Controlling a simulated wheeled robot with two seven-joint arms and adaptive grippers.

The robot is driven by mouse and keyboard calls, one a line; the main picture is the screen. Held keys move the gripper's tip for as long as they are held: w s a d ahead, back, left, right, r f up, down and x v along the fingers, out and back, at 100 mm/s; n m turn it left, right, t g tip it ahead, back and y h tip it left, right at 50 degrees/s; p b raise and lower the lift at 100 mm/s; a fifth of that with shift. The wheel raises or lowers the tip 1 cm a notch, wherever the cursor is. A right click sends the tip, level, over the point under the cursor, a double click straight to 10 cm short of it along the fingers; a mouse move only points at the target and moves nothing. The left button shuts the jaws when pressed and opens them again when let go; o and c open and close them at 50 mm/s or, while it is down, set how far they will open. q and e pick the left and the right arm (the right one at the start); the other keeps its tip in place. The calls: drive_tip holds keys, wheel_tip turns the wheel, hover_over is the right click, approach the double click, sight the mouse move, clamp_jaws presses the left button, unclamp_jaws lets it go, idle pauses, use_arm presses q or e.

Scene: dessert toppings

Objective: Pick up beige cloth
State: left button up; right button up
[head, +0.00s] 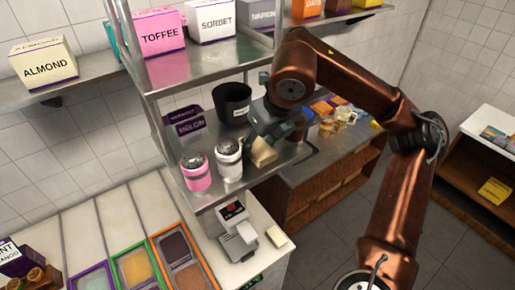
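A small beige thing, which looks like the beige cloth (263,153), is at the right end of the metal shelf, beside the white jar. My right gripper (268,135) is right above and against it, with the arm reaching in from the right. The dark fingers overlap the cloth's upper edge, and I cannot tell whether they are closed on it or whether it is lifted off the shelf. My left gripper is not in view.
A white-bodied jar (228,160), a pink jar (196,172), a black cup (232,103) and a purple melon box (184,122) stand close to the left on the shelf. Topping trays (136,268) and a white machine (236,237) are below. The upper shelf holds boxes, including a pink toffee box (160,33).

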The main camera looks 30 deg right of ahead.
sight(258, 146)
drive_tip(key=c, duration=0.8)
wheel_tip(258, 146, up, 11)
drive_tip(key=shift+f, duration=0.2)
drive_tip(key=o, duration=0.7)
drive_tip(key=c, duration=0.5)
